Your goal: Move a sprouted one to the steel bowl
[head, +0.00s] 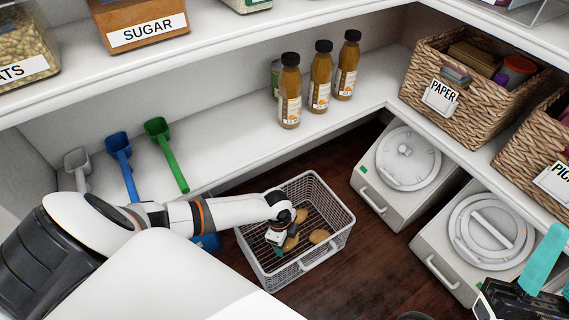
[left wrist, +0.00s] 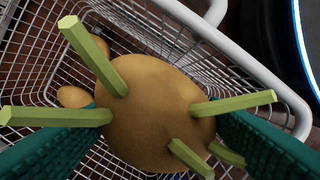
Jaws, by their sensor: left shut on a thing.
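A tan potato with several pale green sprouts (left wrist: 155,110) fills the middle of the left wrist view. The teal fingers of my left gripper (left wrist: 160,140) are on both sides of it, shut on it. In the head view my left gripper (head: 277,243) is down inside a white wire basket (head: 341,227). The potato beside its fingers (head: 291,243) is partly hidden by the gripper. Other potatoes (head: 319,236) lie in the basket. My right gripper (head: 520,275) shows partly at the lower right, its jaw gap unclear. I cannot make out a steel bowl.
The basket stands on a dark wood floor (head: 383,262), below a white shelf with scoops (head: 121,160) and bottles (head: 320,80). Two white lidded bins (head: 375,192) stand to the right. Wicker baskets (head: 462,118) sit on the right shelf. A blue object (head: 207,242) is left of the basket.

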